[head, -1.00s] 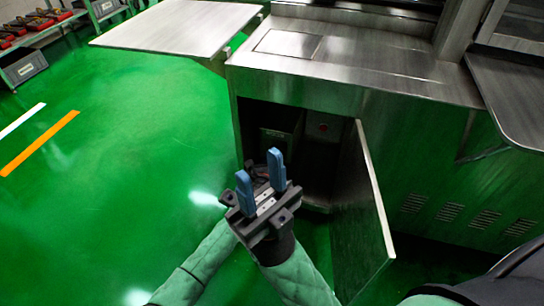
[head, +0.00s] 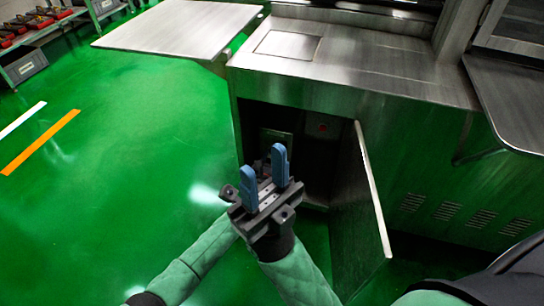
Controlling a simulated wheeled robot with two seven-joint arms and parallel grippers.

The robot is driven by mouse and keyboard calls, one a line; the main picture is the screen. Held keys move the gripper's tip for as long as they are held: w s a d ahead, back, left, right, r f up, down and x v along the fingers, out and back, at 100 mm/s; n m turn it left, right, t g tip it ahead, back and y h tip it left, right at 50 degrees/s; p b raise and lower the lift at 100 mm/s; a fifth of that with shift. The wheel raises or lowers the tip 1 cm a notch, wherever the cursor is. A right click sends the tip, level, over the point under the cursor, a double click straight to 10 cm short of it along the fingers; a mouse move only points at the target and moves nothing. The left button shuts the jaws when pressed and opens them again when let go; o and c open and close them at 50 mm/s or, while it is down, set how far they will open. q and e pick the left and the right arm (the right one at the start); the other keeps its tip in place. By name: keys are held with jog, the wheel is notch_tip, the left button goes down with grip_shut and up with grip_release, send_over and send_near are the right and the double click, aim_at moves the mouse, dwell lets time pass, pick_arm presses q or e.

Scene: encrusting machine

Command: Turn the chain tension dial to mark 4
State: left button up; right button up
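My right gripper (head: 264,162) has two blue fingers standing apart with nothing between them. It is open in front of the cabinet opening (head: 318,165) of the steel machine. Inside the opening, a small greyish plate (head: 277,140) shows just behind the fingers, and a red spot (head: 322,127) sits on a box at the upper right. I cannot make out the chain tension dial or its marks. Another green sleeve of mine comes in from the lower left and passes behind the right gripper. Dark parts there are mostly covered, so the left gripper's state is unclear.
The open cabinet door (head: 360,215) stands out to the right of the opening, close to my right arm. A steel shelf (head: 175,30) juts out at upper left. A tool rack (head: 40,30) stands far left.

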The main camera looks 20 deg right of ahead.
pick_arm(q)
jog(key=shift+f, duration=0.1)
jog(key=o, duration=1)
jog(key=shift+s, duration=0.1)
jog(key=p+v, duration=0.2)
jog(key=v, duration=0.5)
jog(key=shift+s+a, duration=0.2)
jog(key=shift+s, duration=0.05)
jog(key=shift+p, duration=0.3)
